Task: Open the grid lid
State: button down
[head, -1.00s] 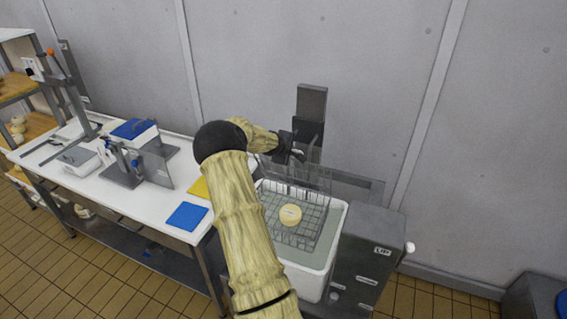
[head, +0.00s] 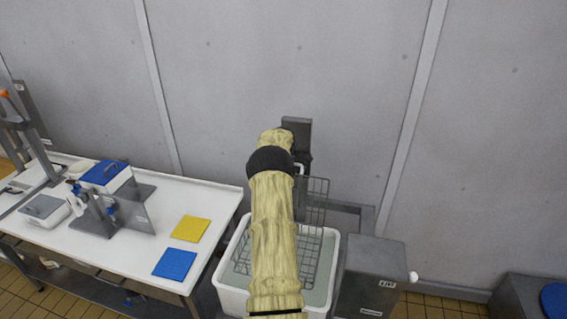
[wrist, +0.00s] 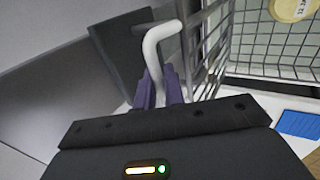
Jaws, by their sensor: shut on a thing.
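The grid lid (head: 318,203) is a metal wire panel standing steeply raised at the back of the white tub. In the wrist view, its bars (wrist: 205,65) run close beside my gripper (wrist: 161,88). The purple fingers are shut on the white bent handle (wrist: 160,36) of the lid. Below is a wire basket (head: 309,262) in the tub. A pale yellow round cheese (wrist: 291,8) with a label shows in the wrist view; in the head view my arm hides it.
The white tub (head: 233,300) stands between the white table (head: 110,240) and a grey metal box (head: 370,275) with a white knob. Yellow (head: 190,229) and blue (head: 175,264) pads lie on the table.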

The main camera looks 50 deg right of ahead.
jog(key=shift+w+f, duration=0.1)
dwell(0.3)
jog(key=c, duration=1.6)
grip_release()
jog(key=shift+c, duration=0.2)
jog(key=shift+d, duration=0.1)
jog(key=shift+r, duration=0.25)
jog(key=b+v, duration=0.7)
jog(key=v, duration=1)
